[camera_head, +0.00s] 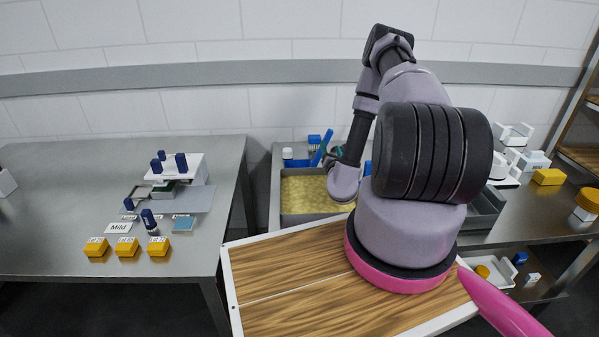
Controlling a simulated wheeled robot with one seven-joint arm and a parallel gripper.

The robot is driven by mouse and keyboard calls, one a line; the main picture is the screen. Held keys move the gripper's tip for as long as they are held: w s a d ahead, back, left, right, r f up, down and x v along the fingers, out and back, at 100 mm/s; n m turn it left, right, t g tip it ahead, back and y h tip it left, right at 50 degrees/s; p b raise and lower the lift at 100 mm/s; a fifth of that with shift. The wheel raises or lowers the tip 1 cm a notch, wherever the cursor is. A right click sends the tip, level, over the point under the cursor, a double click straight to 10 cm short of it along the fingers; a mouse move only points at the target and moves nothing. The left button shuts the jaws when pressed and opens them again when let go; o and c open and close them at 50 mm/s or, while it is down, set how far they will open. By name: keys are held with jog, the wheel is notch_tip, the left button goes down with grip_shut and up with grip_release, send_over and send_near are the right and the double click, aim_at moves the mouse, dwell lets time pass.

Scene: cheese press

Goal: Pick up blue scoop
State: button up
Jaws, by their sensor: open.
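A long blue handle (322,147), which looks like that of the blue scoop, stands tilted at the back of a grey vat (276,210) behind my arm. The vat holds yellow curd-like material. The lower part of the blue handle is hidden, so I cannot tell whether it rests in the vat. My gripper (334,156) shows only as a small dark part at the end of my arm, just right of and close to the handle. It is open. I cannot tell whether it touches the handle, since my arm hides much of this area.
Another blue item (314,139) and a white jar (287,153) stand behind the vat. A steel table (60,210) at left carries yellow blocks (127,247) and dark blue stamps (149,218). A right counter (530,215) holds white containers. The tiled wall is close behind.

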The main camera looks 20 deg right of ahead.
aim_at(329, 140)
jog(key=x, duration=0.4)
jog(key=shift+w+d, duration=0.15)
jog(key=shift+w, duration=0.2)
jog(key=shift+a+f+x, duration=0.1)
jog(key=shift+f+x, duration=0.05)
jog(key=shift+x, duration=1.25)
jog(key=shift+a+f+x, duration=0.15)
jog(key=shift+x, duration=1.25)
jog(key=shift+w, duration=0.1)
grip_shut()
